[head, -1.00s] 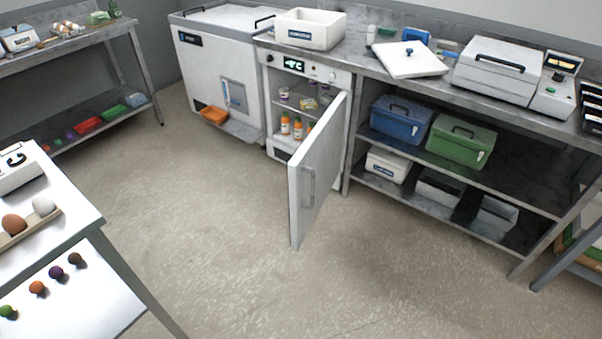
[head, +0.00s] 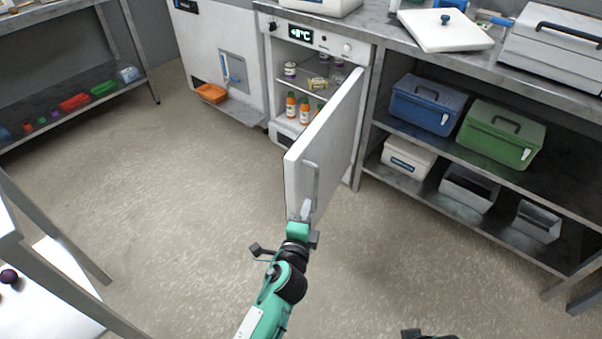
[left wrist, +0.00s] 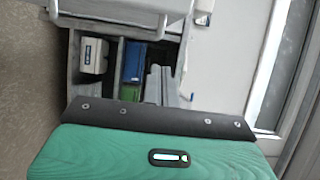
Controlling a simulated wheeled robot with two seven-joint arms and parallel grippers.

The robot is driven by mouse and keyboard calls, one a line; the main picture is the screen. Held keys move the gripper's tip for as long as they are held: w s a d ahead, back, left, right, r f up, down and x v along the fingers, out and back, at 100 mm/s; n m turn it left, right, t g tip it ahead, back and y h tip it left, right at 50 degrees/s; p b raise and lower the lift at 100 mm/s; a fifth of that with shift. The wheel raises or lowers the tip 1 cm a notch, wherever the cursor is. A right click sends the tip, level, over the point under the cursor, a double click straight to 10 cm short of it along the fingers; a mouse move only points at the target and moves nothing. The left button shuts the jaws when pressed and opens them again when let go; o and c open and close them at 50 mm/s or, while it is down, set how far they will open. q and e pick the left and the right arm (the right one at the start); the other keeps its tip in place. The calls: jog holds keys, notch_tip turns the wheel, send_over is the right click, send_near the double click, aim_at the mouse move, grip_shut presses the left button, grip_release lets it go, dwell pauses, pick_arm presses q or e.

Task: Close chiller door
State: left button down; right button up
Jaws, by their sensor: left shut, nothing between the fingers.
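The chiller (head: 318,38) stands under the counter in the head view. Its white door (head: 325,140) is wide open, swung out into the room on its right-side hinge. My left gripper (head: 305,207) is shut and empty, by the door's lower front edge, just below the handle. I cannot tell whether it touches the door. Its fingers (left wrist: 161,84) also show in the left wrist view. My right gripper does not show; only a dark part of mine is at the bottom edge.
A shelf to the right holds a blue box (head: 425,104) and a green box (head: 500,133). A white table (head: 45,300) is at lower left. The floor (head: 190,170) left of the door is clear.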

pick_arm(q)
send_near(305, 162)
jog(key=w+d, duration=0.3)
jog(key=d, duration=0.1)
jog(key=w+a, duration=0.2)
jog(key=a, duration=0.1)
jog(key=shift+p, duration=0.35)
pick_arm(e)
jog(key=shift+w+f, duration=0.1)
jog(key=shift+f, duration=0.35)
pick_arm(q)
jog(key=shift+a, duration=0.1)
